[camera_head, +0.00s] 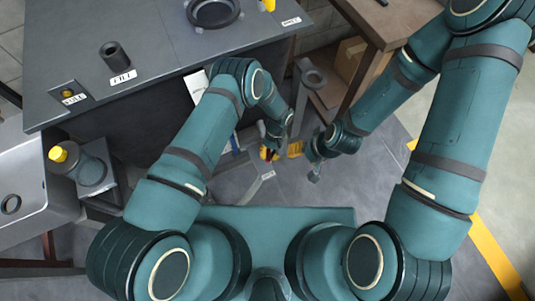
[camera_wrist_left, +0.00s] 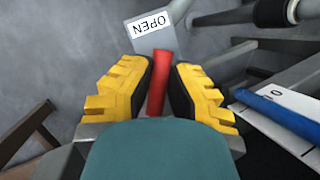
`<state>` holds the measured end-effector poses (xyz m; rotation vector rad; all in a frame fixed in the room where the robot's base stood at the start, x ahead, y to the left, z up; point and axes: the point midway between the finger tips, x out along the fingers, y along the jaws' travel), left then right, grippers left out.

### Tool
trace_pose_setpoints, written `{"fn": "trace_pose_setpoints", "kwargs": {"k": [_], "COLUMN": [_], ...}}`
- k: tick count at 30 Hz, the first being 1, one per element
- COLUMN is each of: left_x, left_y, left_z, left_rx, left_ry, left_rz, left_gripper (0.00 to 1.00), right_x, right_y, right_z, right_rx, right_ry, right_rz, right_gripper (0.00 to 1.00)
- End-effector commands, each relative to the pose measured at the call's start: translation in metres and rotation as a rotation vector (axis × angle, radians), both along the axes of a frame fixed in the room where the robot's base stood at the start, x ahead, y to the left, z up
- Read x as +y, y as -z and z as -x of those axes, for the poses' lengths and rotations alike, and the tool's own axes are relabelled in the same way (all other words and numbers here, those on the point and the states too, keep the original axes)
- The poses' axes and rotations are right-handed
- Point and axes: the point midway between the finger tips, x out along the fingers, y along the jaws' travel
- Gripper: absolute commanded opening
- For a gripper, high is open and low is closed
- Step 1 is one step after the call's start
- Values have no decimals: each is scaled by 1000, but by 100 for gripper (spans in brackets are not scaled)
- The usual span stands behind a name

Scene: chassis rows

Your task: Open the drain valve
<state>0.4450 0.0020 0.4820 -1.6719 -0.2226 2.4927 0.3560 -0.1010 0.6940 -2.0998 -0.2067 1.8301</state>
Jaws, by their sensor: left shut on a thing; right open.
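The red valve handle (camera_wrist_left: 160,78) stands between the yellow fingers of my left gripper (camera_wrist_left: 158,92) in the left wrist view. My left gripper is shut on it. In the head view my left gripper (camera_head: 281,152) is low beside the bench, and the handle is mostly hidden by it. My right gripper (camera_head: 315,174) is open and empty, to the right of the left one. The valve body is hidden.
The dark bench (camera_head: 160,45) bears a FILL port (camera_head: 113,54) and a labelled yellow button (camera_head: 68,93). A blue bar (camera_wrist_left: 278,113) lies right of the handle. A wooden table (camera_head: 390,20) stands at the upper right.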

Motion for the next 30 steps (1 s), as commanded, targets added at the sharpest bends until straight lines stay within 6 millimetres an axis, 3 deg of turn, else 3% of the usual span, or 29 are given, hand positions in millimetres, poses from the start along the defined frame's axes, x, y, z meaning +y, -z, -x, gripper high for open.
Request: {"fn": "trace_pose_setpoints", "kwargs": {"k": [3, 4, 6, 7, 19, 30], "left_x": [1, 1, 1, 1, 0, 0], "left_y": [2, 2, 2, 2, -7, -70], "left_z": [3, 3, 2, 2, 0, 0], "left_rx": [5, 5, 4, 4, 0, 0], "left_ry": [0, 0, 1, 1, 1, 2], "left_rz": [-1, -1, -1, -1, 0, 1], "left_gripper": [0, 21, 46, 49, 49, 49], "right_x": [0, 0, 0, 0, 0, 0], "right_y": [0, 0, 0, 0, 0, 0], "right_z": [0, 0, 0, 0, 0, 0], "right_rx": [0, 0, 0, 0, 0, 0], "right_ry": [0, 0, 0, 0, 0, 0], "right_rz": [0, 0, 0, 0, 0, 0], "right_gripper": [52, 52, 52, 52, 52, 52]}}
